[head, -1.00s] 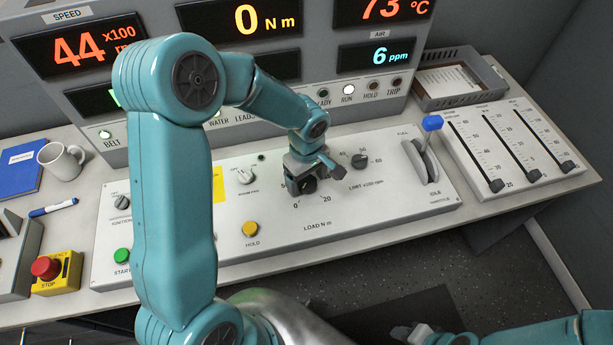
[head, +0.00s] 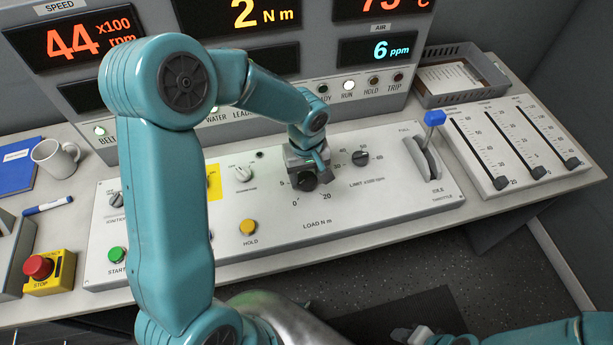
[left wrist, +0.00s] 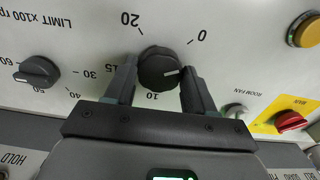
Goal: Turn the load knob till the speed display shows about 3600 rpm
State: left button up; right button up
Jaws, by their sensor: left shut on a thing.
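The black load knob (head: 307,184) sits on the white console above the "LOAD N m" label. My left gripper (head: 306,174) is shut on it. In the left wrist view my left gripper's fingers (left wrist: 160,82) stand on either side of the knob (left wrist: 158,66). Its white mark points right, past 0 on the side of the finger that hides part of the scale; 10, 15 and 20 show. The speed display (head: 80,38) reads 44 x100 rpm. The torque display (head: 245,14) reads 2 N m. My right gripper (head: 410,333) is at the bottom edge, its fingers unclear.
The limit knob (head: 360,158) is right of the load knob, and the blue-tipped throttle lever (head: 434,118) farther right. A yellow hold button (head: 248,227) and room fan knob (head: 243,174) are to the left. The red emergency stop (head: 39,266) is far left. A mug (head: 56,158) stands behind.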

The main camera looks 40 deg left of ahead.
aim_at(306, 178)
pick_arm(q)
jog(key=m+b, duration=0.1)
jog(key=m, duration=0.2)
jog(key=shift+m, duration=0.4)
jog(key=m, duration=0.4)
jog(key=shift+m+b, duration=0.3)
jog(key=m, duration=0.4)
jog(key=shift+w+r, duration=0.1)
jog(key=shift+m, duration=2.8)
jog(key=o, duration=1)
jog(key=shift+o, duration=0.2)
notch_tip(306, 178, up, 16)
jog(key=p, duration=0.1)
